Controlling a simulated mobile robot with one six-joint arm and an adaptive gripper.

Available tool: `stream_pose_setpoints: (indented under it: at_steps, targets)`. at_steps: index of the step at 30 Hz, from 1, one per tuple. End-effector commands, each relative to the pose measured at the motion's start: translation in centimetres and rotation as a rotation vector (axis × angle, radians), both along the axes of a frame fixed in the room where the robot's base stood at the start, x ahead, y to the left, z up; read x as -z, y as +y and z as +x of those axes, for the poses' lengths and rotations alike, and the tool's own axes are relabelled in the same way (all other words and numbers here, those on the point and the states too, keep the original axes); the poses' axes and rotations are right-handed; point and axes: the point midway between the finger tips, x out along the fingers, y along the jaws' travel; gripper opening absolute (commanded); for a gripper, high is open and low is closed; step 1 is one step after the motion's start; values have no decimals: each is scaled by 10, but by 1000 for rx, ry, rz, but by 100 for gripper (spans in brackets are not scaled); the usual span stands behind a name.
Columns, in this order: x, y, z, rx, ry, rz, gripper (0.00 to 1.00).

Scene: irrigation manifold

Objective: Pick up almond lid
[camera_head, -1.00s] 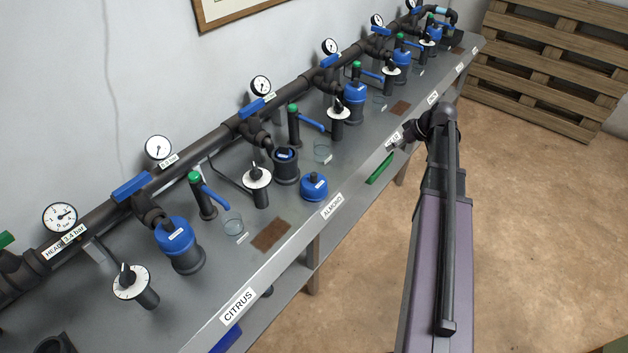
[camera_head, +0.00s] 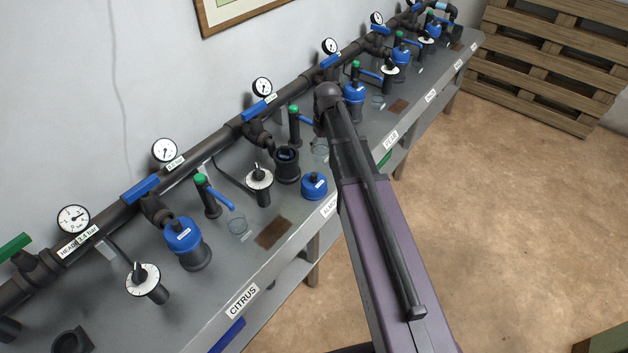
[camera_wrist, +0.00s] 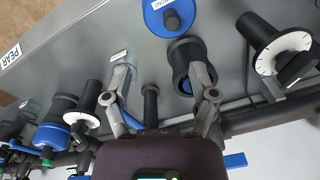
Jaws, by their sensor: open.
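The almond lid (camera_head: 314,186) is a blue cap with a dark knob. It lies on the grey bench beside the open black almond filter housing (camera_head: 287,165). In the wrist view the lid (camera_wrist: 158,22) is at the top centre, partly cut off by the edge, with the housing (camera_wrist: 186,55) just below it. In the head view my gripper is hidden behind my arm.
A dial valve (camera_head: 259,180) stands left of the housing, and a blue-handled valve (camera_head: 295,125) stands behind it. A glass cup (camera_head: 320,148) is close to my arm. Pipes and gauges run along the wall. A brown patch (camera_head: 274,233) lies left of the lid.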

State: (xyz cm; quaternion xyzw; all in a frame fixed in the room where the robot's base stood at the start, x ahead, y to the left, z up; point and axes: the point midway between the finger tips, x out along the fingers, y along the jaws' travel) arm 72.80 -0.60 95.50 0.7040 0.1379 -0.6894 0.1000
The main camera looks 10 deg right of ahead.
Motion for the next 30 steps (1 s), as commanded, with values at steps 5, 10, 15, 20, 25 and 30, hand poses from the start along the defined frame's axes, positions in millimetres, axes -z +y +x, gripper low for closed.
stream_pose_setpoints:
  at_steps: [5,10,15,20,25,30]
  targets:
    - [-6,20,-2,9,11,-46,74]
    - [-6,23,-2,13,13,-59,74]
    - [-6,23,-2,13,12,-58,74]
    - [-5,23,-2,13,12,-57,74]
    - [2,23,-2,13,12,-57,74]
    - [15,23,-2,13,12,-57,74]
